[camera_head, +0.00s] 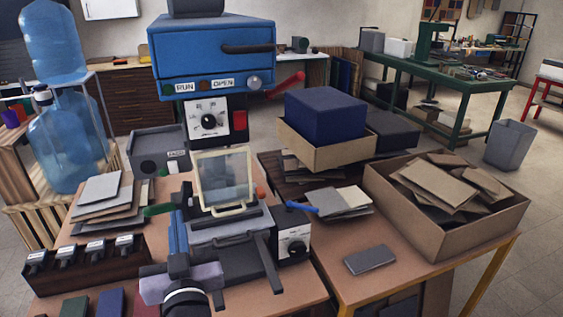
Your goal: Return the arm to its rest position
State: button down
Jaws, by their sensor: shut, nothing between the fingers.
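My arm stands at the front, left of centre, with its lavender and blue links in front of the grey bench machine (228,232). My gripper cannot be made out; the links and the machine may hide it. The machine has a dark lever, a dial box (293,246) on its right and a pale-framed clear panel (223,182) upright at its back. The links overlap the machine in the picture; I cannot tell whether they touch it.
A blue press (212,55) rises behind. Dark tool holders (85,262) and stacked grey boards (98,198) are at left. A box of card scraps (448,237), a navy block (325,114) and a grey slab (370,260) occupy the right table (345,288). Bare tabletop surrounds the slab.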

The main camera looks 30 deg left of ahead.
jog(key=s+a+f+n+g+h, duration=0.1)
jog(key=s+f+g, duration=0.3)
jog(key=f, duration=0.4)
jog(key=s+a+f+n+g+h, duration=0.1)
jog(key=s+f+g, duration=0.4)
jog(key=f, duration=0.3)
jog(key=s+d+f+n+g+h, duration=0.1)
jog(key=s+d+f+g+h, duration=0.1)
jog(key=s+d+f+h, duration=0.4)
jog(key=s+d+f+n+g+h, duration=0.1)
jog(key=s+d+f+g+h, duration=0.15)
jog(key=d+f, duration=0.6)
jog(key=w+d+r+m+g+h+p, duration=0.1)
jog(key=w+d+r+h+p, duration=0.15)
jog(key=d, duration=0.85)
jog(key=w+d+r+m+g+h+p, duration=0.1)
jog(key=w+d+r+h, duration=0.15)
jog(key=d, duration=0.85)
jog(key=w+d+r+m+t+y+p, duration=0.1)
jog(key=w+d+r+m+p, duration=0.2)
jog(key=d, duration=0.7)
jog(key=w+d+r+m+p, duration=0.2)
jog(key=w+d+r+m, duration=0.4)
jog(key=d, duration=0.4)
jog(key=shift+w+d+m+t+y+p, duration=0.15)
jog(key=shift+w+m+t+y+p, duration=0.25)
jog(key=shift+m, duration=0.6)
